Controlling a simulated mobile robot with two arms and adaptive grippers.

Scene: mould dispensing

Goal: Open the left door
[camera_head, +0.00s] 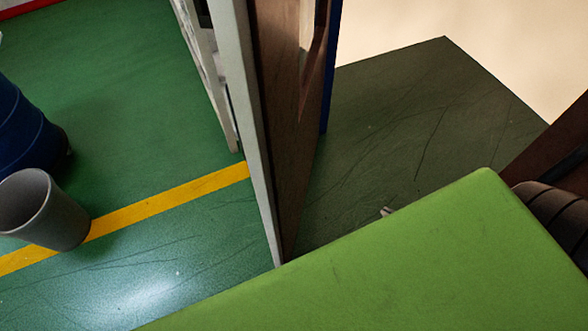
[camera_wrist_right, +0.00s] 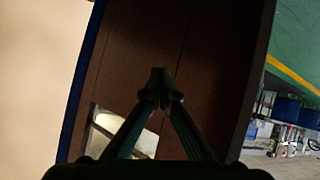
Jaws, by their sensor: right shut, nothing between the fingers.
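A dark brown door panel (camera_head: 285,120) stands steeply in the middle of the head view, seen nearly edge-on, with a pale grey upright (camera_head: 243,100) along its left side. It has a narrow window opening and a blue far edge (camera_head: 330,70). In the right wrist view a brown panel (camera_wrist_right: 215,70) with a lit window (camera_wrist_right: 115,130) and a blue edge fills the middle. My right gripper (camera_wrist_right: 160,78) is shut and empty in front of this panel; contact cannot be told. In the head view only small tips (camera_head: 387,211) show past the green surface. My left gripper is out of view.
A bright green surface (camera_head: 400,270) covers the lower foreground. A grey bin (camera_head: 45,210) stands by a yellow floor line (camera_head: 170,203) on the left. Another brown panel (camera_head: 555,145) shows at the right edge. Dark floor (camera_head: 430,115) lies open right of the door.

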